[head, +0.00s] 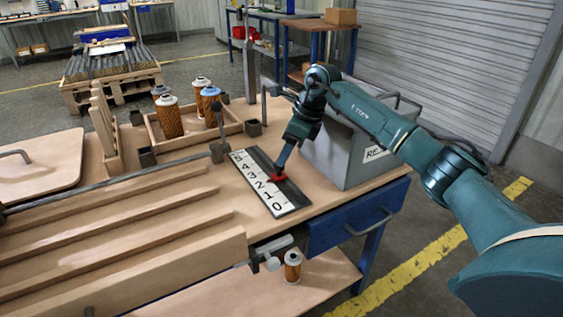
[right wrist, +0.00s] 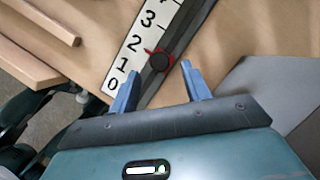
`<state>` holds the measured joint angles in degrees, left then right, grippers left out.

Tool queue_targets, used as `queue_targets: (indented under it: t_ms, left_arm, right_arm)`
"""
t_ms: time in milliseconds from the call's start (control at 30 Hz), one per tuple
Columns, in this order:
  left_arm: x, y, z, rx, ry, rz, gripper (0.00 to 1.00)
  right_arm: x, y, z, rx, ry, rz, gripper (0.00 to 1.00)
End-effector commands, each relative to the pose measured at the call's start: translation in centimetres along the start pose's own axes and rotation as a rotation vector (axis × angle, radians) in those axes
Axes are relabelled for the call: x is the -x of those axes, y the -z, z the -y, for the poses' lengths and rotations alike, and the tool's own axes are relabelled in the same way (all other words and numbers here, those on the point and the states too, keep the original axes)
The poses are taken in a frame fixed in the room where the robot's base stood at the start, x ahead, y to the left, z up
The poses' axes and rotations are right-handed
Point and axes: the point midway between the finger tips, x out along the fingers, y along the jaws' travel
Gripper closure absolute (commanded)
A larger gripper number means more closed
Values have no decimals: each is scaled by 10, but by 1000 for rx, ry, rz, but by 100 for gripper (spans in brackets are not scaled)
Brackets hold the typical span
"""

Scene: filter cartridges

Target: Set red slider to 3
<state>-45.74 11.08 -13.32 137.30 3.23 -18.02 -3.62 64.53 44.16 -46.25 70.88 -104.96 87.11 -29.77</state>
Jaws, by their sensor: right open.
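The red slider (head: 278,177) sits on a dark track beside a white number scale (head: 258,185) on the workbench. In the right wrist view, the slider has a round black knob (right wrist: 160,62) and a red pointer that lines up with about 2. My right gripper (head: 281,168) reaches down to the slider from above. In the right wrist view, the right gripper (right wrist: 158,71) is open, with one blue finger on each side of the knob, near it. The fingers appear apart from the knob. My left gripper is not in view.
A grey bin (head: 345,145) stands close to the right of the track. A wooden tray (head: 190,130) with several orange-brown cartridges lies behind, and an upright lever (head: 219,140) stands near the scale's far end. A ridged wooden rack (head: 110,240) fills the front left.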

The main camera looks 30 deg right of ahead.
Motion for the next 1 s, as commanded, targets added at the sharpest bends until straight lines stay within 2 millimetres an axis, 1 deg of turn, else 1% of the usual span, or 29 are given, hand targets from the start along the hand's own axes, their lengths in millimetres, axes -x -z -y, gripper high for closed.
queue_targets:
  t_ms: [33,200,333,600,1000]
  left_arm:
    - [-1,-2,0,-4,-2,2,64]
    - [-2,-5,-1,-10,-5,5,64]
    - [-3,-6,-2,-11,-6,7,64]
    - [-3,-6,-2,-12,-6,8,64]
    - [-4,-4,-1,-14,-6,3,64]
  right_arm:
    - [-11,1,-1,-1,-4,-1,52]
    - [-30,0,0,-1,-2,0,52]
    - [-36,0,0,0,-1,1,52]
    - [-36,0,0,0,-1,1,52]
    - [-36,0,0,0,-1,1,85]
